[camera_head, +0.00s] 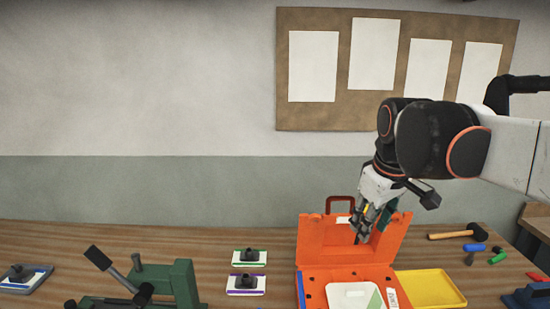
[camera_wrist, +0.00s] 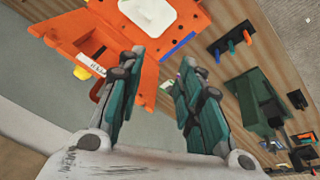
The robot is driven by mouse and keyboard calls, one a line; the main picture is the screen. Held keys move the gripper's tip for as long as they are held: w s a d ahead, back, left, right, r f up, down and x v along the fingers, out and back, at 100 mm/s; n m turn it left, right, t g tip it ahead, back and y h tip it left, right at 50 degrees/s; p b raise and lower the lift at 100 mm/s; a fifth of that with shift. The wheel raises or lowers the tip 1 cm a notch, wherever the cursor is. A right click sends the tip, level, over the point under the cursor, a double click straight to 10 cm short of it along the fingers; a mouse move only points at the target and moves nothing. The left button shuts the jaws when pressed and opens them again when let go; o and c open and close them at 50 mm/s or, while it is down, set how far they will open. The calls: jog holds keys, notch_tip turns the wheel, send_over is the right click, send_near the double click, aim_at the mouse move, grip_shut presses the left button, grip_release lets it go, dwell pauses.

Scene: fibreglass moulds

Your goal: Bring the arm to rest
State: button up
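My arm reaches in from the right in the head view, bent down at the wrist. My gripper (camera_head: 361,232) points downward in front of the raised lid of an open orange case (camera_head: 312,245). In the wrist view my gripper (camera_wrist: 158,66) has its two green-padded fingers spread apart with nothing between them. The orange case (camera_wrist: 185,22) shows beyond the fingertips there, with a pale plate (camera_wrist: 150,12) in it. Whether the fingers touch the lid I cannot tell.
A yellow tray (camera_head: 430,289) and a hammer (camera_head: 460,234) lie right of the case. A green clamp-like device (camera_head: 184,283) and two small plates with black knobs (camera_head: 247,257) stand left. Bare wooden bench (camera_head: 215,246) lies between. A pinboard (camera_head: 340,110) hangs behind.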

jog(key=s+f+m+t+b, duration=0.3)
jog(key=s+f+m+b, duration=0.1)
jog(key=s+f, duration=1.2)
jog(key=shift+s+f+m+t+b, duration=0.15)
jog(key=shift+f+m+t+b, duration=0.15)
jog(key=shift+f+m, duration=0.4)
jog(key=shift+r, duration=0.15)
